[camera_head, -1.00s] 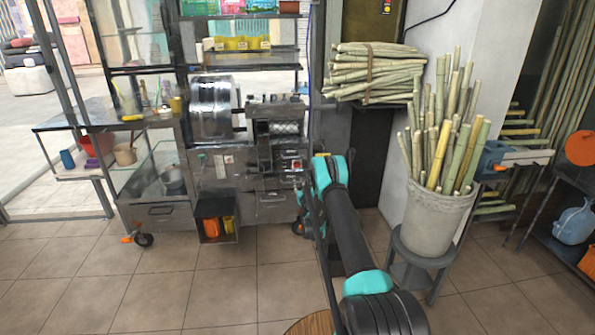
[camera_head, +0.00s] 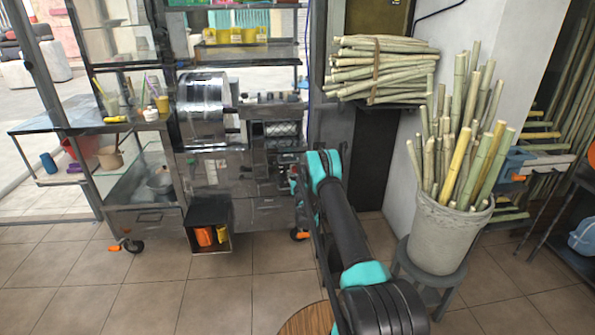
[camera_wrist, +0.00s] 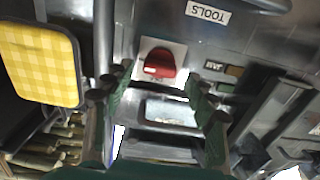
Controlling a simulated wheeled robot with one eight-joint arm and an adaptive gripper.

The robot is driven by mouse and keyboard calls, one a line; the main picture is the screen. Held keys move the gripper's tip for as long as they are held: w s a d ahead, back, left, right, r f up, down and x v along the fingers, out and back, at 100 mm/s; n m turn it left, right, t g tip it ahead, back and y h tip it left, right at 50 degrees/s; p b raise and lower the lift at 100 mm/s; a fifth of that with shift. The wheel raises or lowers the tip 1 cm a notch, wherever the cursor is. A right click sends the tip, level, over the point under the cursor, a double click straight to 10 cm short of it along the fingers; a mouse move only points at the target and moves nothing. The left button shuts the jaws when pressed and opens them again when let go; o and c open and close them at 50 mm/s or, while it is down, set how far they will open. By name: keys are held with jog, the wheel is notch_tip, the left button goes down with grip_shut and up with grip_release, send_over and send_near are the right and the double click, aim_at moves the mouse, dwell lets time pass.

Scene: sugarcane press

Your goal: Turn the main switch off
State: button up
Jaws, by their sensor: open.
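The main switch (camera_wrist: 160,63) is a red knob on a white square plate, on a grey metal panel in the wrist view. My gripper (camera_wrist: 158,82) is open, its two dark green fingers apart on either side of the knob's lower edge in the picture. I cannot tell how far the fingertips are from the knob, and nothing is between them that they grip. In the head view the sugarcane press (camera_head: 232,125) stands ahead; my arm covers the place of the switch and my gripper there.
In the head view, a grey bucket of cane (camera_head: 437,235) on a stool stands right, and a round wooden top (camera_head: 306,322) lies in front. Tiled floor is clear at left.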

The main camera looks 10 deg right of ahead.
jog(key=shift+w, duration=0.45)
jog(key=c, duration=1.2)
jog(key=shift+o, duration=0.2)
